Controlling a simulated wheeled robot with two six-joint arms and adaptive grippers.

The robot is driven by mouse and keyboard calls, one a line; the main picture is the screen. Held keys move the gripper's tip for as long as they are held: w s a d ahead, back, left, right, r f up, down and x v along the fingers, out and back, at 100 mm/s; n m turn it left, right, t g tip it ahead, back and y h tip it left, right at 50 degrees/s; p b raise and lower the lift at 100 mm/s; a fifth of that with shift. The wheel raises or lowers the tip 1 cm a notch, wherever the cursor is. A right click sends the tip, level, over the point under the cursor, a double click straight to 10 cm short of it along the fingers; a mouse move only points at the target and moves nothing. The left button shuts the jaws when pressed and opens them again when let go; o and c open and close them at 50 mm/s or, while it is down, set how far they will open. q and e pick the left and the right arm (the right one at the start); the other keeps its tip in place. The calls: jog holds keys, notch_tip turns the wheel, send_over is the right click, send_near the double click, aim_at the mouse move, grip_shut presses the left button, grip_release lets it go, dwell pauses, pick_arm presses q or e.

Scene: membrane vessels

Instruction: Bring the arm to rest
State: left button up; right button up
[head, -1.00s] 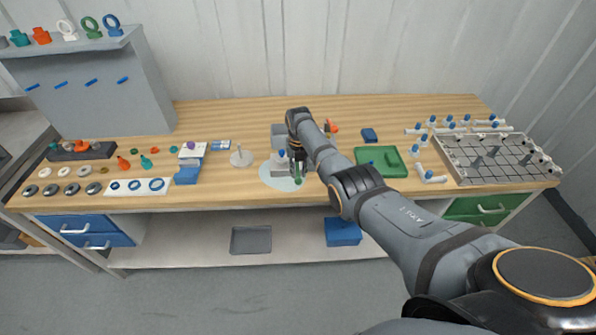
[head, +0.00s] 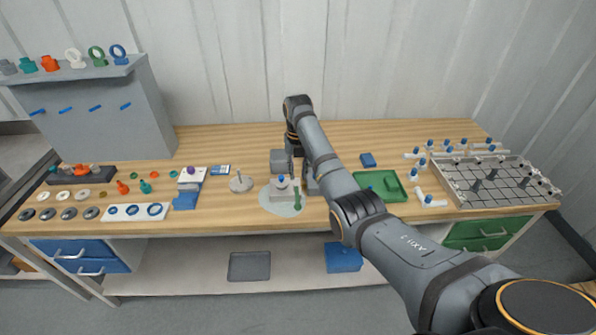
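My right arm comes in from the lower right and reaches over the middle of the workbench (head: 420,140). My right gripper (head: 297,150) points down at the end of the arm, above the bench and behind a round pale mat (head: 272,201). It is small, dark and partly hidden by my own arm, so its fingers cannot be made out. On the mat stands a grey block-like fixture with a blue-topped part (head: 282,183). A green-handled tool (head: 297,197) is beside it, apart from the gripper. My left gripper is out of view.
A green tray (head: 393,196) and a grid rack (head: 500,195) with white fittings around it are on the right. Rings, discs and small coloured parts lie on the left, below a grey shelf unit (head: 110,110). A grey block (head: 281,160) stands close behind the mat.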

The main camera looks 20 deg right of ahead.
dwell(0.4)
jog(key=s+f+m+t+h, duration=0.1)
jog(key=s+f+m+t, duration=0.1)
jog(key=s+f+m, duration=1.2)
jog(key=s+a+r+m+t, duration=0.1)
jog(key=s+r+m, duration=0.2)
jog(key=s+m, duration=0.65)
jog(key=s+a+r+m+t, duration=0.1)
jog(key=s+a+r+m, duration=0.1)
jog(key=s+m, duration=0.7)
jog(key=s+d+f+n+g+b, duration=0.1)
jog(key=s+f, duration=0.1)
jog(key=f, duration=1.3)
jog(key=s+d+f+g+b, duration=0.1)
jog(key=d+f+b, duration=0.1)
jog(key=f, duration=1.2)
jog(key=s+f+b, duration=0.1)
jog(key=s+f, duration=1.7)
jog(key=shift+s+d+f+g+b, duration=0.3)
jog(key=shift+d+f+g, duration=0.05)
jog(key=shift+d+g, duration=0.1)
